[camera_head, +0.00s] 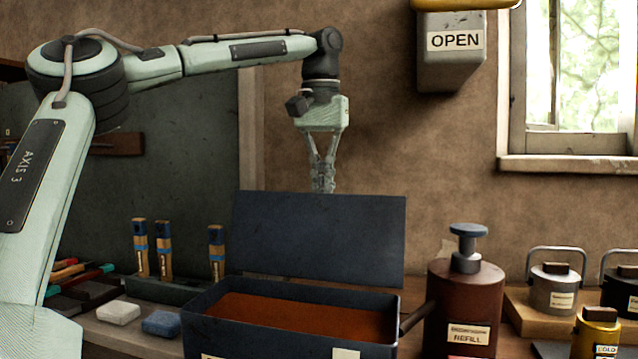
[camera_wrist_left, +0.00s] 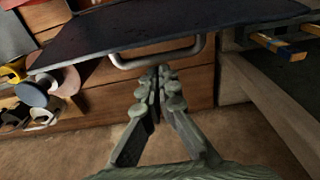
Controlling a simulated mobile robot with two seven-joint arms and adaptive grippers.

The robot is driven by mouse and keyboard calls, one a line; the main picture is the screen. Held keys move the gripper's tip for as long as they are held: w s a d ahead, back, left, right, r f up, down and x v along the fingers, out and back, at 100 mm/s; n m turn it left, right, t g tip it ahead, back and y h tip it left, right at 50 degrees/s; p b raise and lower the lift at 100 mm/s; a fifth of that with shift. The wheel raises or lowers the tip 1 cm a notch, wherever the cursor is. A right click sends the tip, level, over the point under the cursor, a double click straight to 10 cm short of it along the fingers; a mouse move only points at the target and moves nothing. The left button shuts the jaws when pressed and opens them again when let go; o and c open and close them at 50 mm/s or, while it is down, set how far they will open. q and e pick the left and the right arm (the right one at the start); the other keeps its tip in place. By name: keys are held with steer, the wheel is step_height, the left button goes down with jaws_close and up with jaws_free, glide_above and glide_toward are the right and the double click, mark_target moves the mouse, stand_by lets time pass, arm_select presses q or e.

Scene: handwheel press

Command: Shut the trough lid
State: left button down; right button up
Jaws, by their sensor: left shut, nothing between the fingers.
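The dark trough (camera_head: 290,343) stands on the bench with its lid (camera_head: 320,238) raised up from the back edge, near upright. Rust-brown contents (camera_head: 300,314) show inside the trough. My left gripper (camera_head: 323,187) points down behind the lid's top edge; the lid hides anything lower. Nothing is between the fingers. My right gripper is in neither view.
A brown refill bottle (camera_head: 465,304) with a blue top stands close right of the trough. Several blue-and-wood-handled tools (camera_head: 140,250) stand in a rack to the left. An OPEN sign box (camera_head: 452,50) hangs on the wall. Handled canisters (camera_head: 555,290) stand at right.

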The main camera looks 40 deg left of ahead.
arm_select(q)
steer(key=shift+s+d+r, duration=0.3)
steer(key=shift+s+d, duration=0.05)
steer(key=shift+s, duration=0.3)
steer(key=shift+s+d+r, duration=0.25)
steer(key=shift+s+d, duration=0.1)
steer(key=shift+s, duration=0.25)
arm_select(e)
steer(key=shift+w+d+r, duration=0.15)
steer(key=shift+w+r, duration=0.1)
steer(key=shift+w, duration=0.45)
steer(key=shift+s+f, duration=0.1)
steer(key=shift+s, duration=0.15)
